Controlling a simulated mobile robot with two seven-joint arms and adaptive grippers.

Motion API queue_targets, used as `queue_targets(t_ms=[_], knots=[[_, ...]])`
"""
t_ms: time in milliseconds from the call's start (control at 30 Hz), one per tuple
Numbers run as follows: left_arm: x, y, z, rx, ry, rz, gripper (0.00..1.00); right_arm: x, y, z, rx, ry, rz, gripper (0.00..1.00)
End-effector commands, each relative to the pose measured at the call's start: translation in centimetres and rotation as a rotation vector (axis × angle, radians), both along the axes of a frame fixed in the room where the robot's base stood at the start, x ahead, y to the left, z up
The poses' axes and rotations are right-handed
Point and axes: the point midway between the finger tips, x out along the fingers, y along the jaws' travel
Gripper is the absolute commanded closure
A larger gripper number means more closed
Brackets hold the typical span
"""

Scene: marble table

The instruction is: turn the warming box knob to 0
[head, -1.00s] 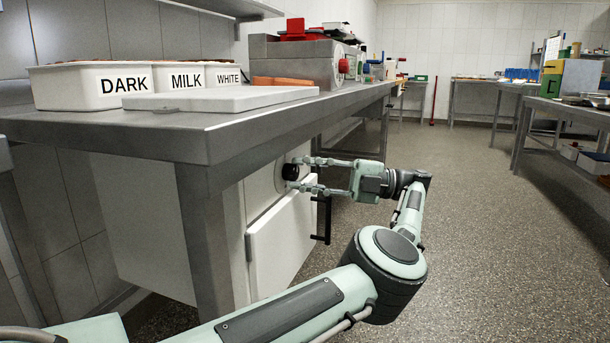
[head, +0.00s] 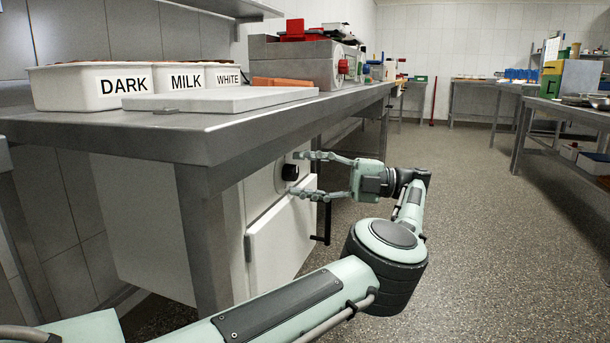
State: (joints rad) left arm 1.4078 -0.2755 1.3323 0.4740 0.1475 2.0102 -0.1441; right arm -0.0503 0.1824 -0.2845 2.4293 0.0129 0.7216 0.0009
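The warming box (head: 280,242) is a white cabinet under the table, with a white door and a black handle (head: 323,222). Its round black knob (head: 289,172) sits on the front panel above the door. My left gripper (head: 299,173) is open, with one finger above the knob and one below it. The fingers look apart from the knob, and it stays in view between the fingertips. The knob's pointer and the number marks are too small to read. My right gripper is not in view.
The table edge (head: 290,125) runs just above the gripper, and a steel table leg (head: 207,240) stands left of the box. Bins labelled DARK (head: 90,88), MILK and WHITE stand on top. The floor (head: 480,220) to the right is clear.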

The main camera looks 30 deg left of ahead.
Motion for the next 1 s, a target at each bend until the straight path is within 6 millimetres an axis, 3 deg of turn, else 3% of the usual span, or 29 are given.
queue_targets(t_ms=[567,1000], knots=[[-0.01,0.03,-0.01,-0.003,0.03,0.001,0.5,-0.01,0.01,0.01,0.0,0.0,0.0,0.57],[-0.1,0.05,-0.21,-0.046,0.219,0.003,0.5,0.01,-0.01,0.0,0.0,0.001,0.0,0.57]])
